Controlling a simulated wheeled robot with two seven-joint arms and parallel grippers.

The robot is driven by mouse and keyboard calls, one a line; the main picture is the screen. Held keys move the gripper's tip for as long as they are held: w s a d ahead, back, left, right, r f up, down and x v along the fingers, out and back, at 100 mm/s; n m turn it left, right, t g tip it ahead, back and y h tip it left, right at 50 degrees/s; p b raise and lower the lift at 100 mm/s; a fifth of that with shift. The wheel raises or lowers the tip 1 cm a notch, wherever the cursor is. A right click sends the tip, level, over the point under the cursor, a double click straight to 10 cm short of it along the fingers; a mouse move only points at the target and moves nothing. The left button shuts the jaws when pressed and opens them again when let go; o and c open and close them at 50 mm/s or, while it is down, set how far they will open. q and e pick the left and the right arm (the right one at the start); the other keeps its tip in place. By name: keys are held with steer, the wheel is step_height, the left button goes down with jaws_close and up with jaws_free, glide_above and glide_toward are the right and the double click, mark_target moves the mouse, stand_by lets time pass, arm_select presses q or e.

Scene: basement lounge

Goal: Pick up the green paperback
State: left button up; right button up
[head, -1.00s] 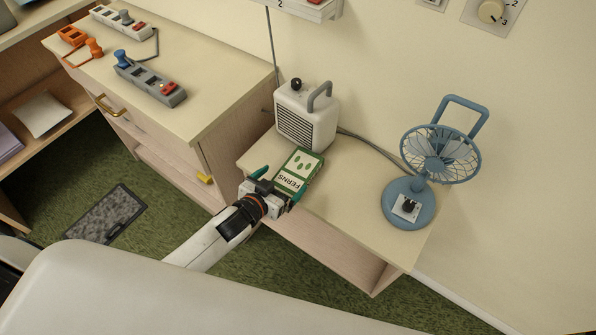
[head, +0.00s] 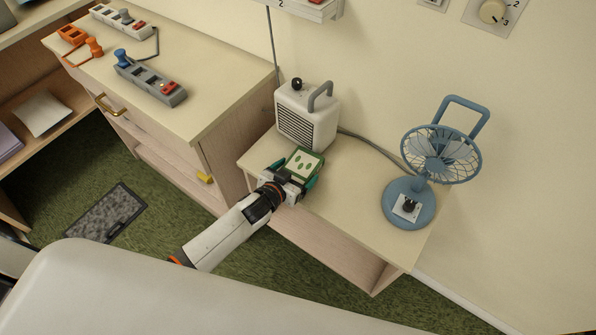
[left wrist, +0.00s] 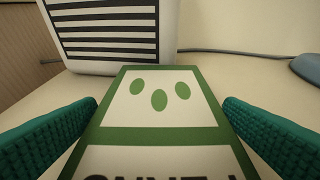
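The green paperback (head: 305,163), with a cream cover panel and green leaf spots, lies on the low shelf unit's top in front of the white heater. My left gripper (head: 293,177) is open, with its teal fingers on either side of the book's near part. In the left wrist view the book (left wrist: 158,98) lies between the two fingers, with visible gaps at its far part. The near end of the book is cut off there and hidden by the gripper in the head view. My right gripper is not in view.
The white heater (head: 306,118) stands just behind the book, by the wall. A blue fan (head: 412,202) stands to the right, with clear top (head: 352,190) between. A higher cabinet (head: 205,97) with power strips is at left.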

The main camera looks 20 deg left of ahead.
arm_select(q)
steer(key=c, duration=0.8)
steer(key=shift+o, duration=0.2)
steer(key=shift+r, duration=0.2)
